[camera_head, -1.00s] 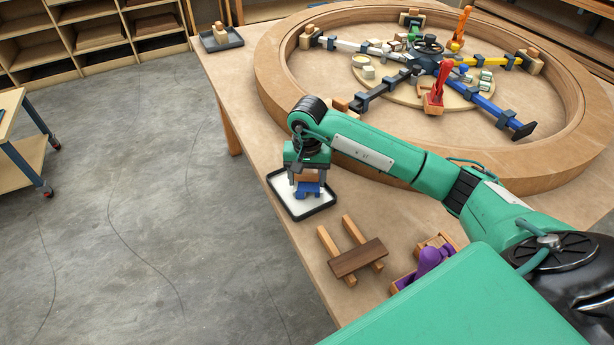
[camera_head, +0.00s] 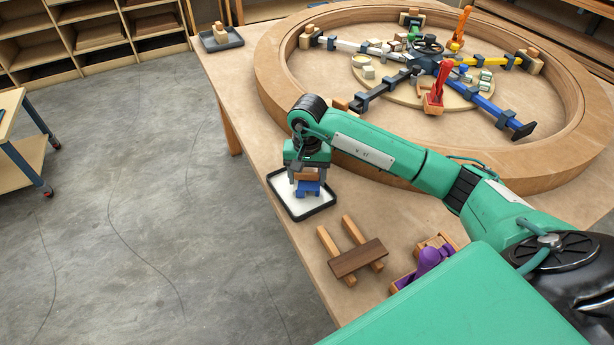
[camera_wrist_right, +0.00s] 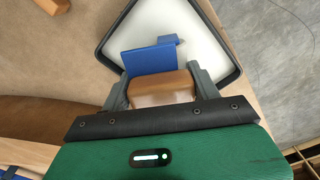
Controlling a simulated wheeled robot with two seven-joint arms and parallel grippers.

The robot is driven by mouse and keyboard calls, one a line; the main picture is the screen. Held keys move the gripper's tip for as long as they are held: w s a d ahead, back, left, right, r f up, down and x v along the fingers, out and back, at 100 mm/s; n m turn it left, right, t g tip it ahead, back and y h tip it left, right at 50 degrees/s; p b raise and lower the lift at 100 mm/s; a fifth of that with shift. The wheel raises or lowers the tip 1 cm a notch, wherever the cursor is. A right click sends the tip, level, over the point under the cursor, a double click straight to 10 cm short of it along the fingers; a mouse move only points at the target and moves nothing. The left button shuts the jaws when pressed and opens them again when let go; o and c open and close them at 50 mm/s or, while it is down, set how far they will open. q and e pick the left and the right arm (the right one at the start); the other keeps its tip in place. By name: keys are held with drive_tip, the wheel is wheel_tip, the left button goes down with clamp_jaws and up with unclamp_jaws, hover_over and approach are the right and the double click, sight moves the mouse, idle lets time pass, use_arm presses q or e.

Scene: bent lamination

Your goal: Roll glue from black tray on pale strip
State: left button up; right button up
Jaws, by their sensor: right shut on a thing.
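The black tray (camera_head: 297,218) sits at the table's left edge, with a white layer in it. It also shows in the right wrist view (camera_wrist_right: 236,72). My right gripper (camera_head: 307,182) points down over the tray and is shut on the wooden handle (camera_wrist_right: 160,88) of a blue roller (camera_wrist_right: 149,59). The blue part (camera_head: 308,189) is over the white area; contact cannot be told. Two light wooden bars (camera_head: 328,241) lie on the table nearer me, with a dark brown board (camera_head: 357,259) across them. I cannot tell which piece is the pale strip. My left gripper is not in view.
A large wooden ring (camera_head: 270,75) with clamps and coloured arms fills the table's back. A purple clamp-like object (camera_head: 430,260) stands in a wooden holder near me. A dark tray with blocks (camera_head: 221,40) is at the far left corner. Bare table separates the black tray and bars.

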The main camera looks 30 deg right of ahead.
sight(307, 170)
drive_tip(key=shift+r+p, duration=0.9)
drive_tip(key=shift+r, duration=2)
